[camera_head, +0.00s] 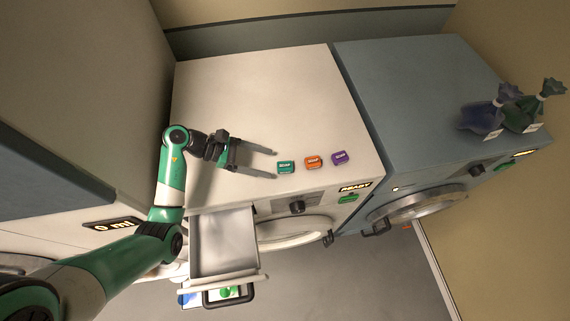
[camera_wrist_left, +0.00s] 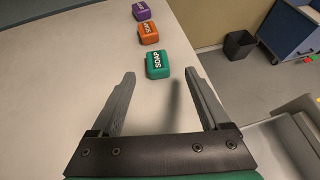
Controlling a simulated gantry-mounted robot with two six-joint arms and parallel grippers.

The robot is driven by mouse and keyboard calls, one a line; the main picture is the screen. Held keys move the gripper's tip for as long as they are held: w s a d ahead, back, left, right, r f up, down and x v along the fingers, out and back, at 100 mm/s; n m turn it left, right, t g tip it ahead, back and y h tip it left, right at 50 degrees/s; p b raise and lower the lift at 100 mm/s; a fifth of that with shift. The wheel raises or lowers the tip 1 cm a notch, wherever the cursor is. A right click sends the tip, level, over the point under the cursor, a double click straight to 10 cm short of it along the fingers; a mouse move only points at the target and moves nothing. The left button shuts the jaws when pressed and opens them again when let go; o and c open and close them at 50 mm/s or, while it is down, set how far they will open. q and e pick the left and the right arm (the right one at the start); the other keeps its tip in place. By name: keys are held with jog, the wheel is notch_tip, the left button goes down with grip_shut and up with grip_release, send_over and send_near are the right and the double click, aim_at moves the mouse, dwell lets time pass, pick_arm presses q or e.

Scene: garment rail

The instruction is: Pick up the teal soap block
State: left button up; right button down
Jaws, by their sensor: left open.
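The teal soap block (camera_head: 286,167) lies on top of the white washing machine (camera_head: 240,95), at the left end of a row of soaps. In the left wrist view the teal soap block (camera_wrist_left: 157,65) is ahead of the fingertips, roughly centred between them. My left gripper (camera_head: 275,164) is open and empty above the machine top, just left of the teal block. In the left wrist view its two fingers (camera_wrist_left: 163,85) are spread wide with nothing between them. My right gripper is in neither view.
An orange soap (camera_head: 313,162) and a purple soap (camera_head: 340,157) sit close to the right of the teal one. An open drawer (camera_head: 224,243) juts out below the machine's front edge. Wrapped bags (camera_head: 482,117) stand on the blue-grey machine (camera_head: 415,90). The white top behind the soaps is clear.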

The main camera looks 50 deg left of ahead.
aim_at(279, 165)
pick_arm(q)
jog(key=p+x, duration=0.1)
jog(key=x, duration=0.4)
jog(key=shift+w+a+f, duration=0.1)
jog(key=shift+w+f, duration=0.05)
jog(key=shift+f, duration=0.05)
grip_shut()
